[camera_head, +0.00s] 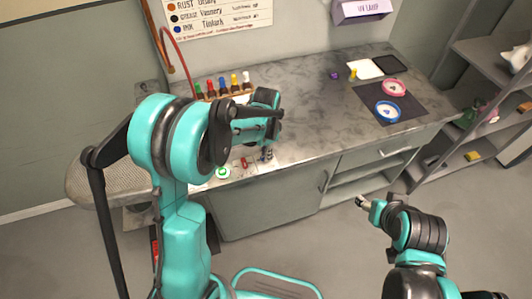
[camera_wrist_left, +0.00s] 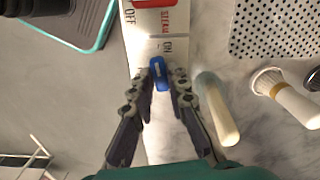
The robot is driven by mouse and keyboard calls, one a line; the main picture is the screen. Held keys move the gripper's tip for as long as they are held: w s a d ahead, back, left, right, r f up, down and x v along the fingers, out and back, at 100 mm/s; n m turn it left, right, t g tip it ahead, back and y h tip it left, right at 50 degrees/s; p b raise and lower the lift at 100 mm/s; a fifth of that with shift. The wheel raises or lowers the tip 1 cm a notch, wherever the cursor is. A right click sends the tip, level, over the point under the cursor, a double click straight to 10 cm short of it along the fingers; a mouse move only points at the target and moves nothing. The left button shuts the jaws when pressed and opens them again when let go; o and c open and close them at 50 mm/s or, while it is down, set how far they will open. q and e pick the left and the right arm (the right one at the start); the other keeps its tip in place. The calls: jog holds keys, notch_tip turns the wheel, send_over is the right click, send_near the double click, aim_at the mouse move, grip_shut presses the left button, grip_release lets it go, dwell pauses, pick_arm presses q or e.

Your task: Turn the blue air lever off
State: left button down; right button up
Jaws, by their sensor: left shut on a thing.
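The blue lever (camera_wrist_left: 157,74) sits on a narrow white panel (camera_wrist_left: 147,50) in the left wrist view. The panel carries OFF, ON and STEAM lettering, and the lever is close to the ON mark. My left gripper (camera_wrist_left: 163,78) has its two fingertips on either side of the lever and is shut on it. In the head view my left gripper (camera_head: 266,154) is at the bench's front edge, and I cannot make out the blue lever there. My right gripper (camera_head: 362,201) is in front of the bench, away from the panel, too small to read its opening.
A red part (camera_head: 244,163) and a green round button (camera_head: 222,172) are on the front edge. Pale-handled tools (camera_wrist_left: 218,108) lie close right of the left fingers. Several bottles (camera_head: 223,86) stand behind; a dark mat (camera_head: 390,105) holds two round dishes. The bench middle is clear.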

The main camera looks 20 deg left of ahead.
pick_arm(q)
jog(key=n, duration=0.8)
jog(key=shift+b, duration=0.3)
jog(key=n, duration=0.4)
jog(key=shift+n, duration=2.2)
jog(key=c, duration=1.5)
grip_release()
